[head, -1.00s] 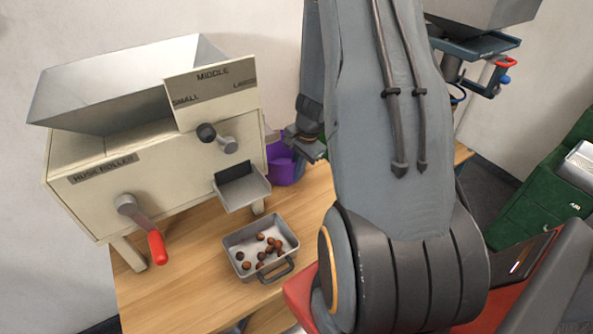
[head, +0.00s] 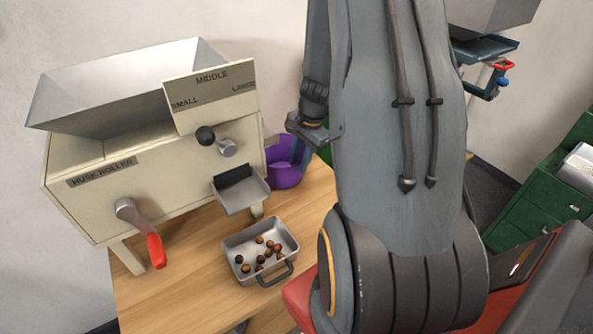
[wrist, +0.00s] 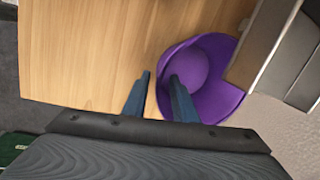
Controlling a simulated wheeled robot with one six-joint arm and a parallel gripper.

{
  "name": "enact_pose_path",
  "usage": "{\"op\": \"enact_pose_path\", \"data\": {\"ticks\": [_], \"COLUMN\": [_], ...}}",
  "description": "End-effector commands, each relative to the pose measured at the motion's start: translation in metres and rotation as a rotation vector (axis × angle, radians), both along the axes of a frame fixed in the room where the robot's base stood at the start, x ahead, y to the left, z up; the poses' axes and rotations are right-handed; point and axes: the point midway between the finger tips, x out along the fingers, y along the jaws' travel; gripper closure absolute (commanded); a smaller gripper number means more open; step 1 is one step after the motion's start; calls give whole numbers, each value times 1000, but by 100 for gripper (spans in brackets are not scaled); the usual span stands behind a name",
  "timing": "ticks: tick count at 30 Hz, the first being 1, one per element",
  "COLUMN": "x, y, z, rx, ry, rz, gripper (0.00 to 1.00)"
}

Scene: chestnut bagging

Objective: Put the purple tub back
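The purple tub (head: 284,175) stands on the wooden table, just right of the husk roller machine. In the wrist view the tub (wrist: 222,100) is seen from above, and its inside looks empty. My gripper (wrist: 159,76) is open over the tub's near left rim. One finger shows outside the rim and the other over the tub's inside. They look apart from the wall, though I cannot judge the height. In the head view my gripper (head: 301,148) is above the tub and partly covers it.
The husk roller machine (head: 90,190) stands close to the tub, with a small outlet tray (head: 243,197). A grey pan (head: 238,240) with several chestnuts sits in front of it. Bare table (wrist: 90,50) lies left of the tub in the wrist view. Green drawers (head: 540,200) stand at right.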

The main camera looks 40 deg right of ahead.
Motion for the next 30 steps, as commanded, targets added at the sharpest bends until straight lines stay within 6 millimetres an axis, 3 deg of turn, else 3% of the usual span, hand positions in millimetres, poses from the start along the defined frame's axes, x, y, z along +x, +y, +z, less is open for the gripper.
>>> {"op": "enact_pose_path", "data": {"ticks": [6,12,30], "x": [-5,-9,-10], "y": [-4,-6,-6], "z": [38,56,60], "rx": [-2,0,1], "ry": [-2,-1,0], "rz": [0,1,0], "gripper": [75,75,75]}}
